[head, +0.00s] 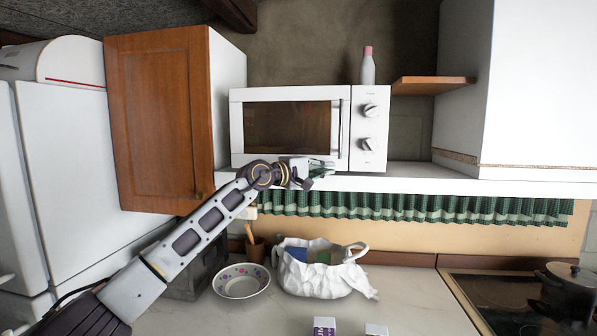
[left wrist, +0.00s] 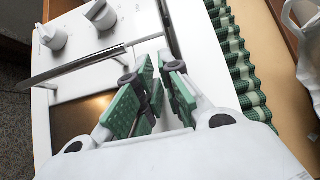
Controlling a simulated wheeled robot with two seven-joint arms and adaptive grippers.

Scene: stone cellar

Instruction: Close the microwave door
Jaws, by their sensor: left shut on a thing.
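The white microwave (head: 368,140) stands on a white shelf, its control panel with two knobs at the right. Its door (head: 240,122) has a dark window and looks flush with the front; a small gap cannot be ruled out. The upright handle (head: 340,128) is at the door's right side and also shows in the left wrist view (left wrist: 75,68). My left gripper (head: 322,172) is at the door's lower right, below the handle. Its green-padded fingers (left wrist: 158,72) are shut on what looks like the door's lower edge; the contact is mostly hidden. My right gripper is out of view.
A wooden cabinet door (head: 160,115) stands left of the microwave. A bottle (head: 367,68) stands on the microwave. A green curtain (head: 420,206) hangs under the shelf. A bowl (head: 241,281) and a white bag (head: 318,278) sit on the counter below.

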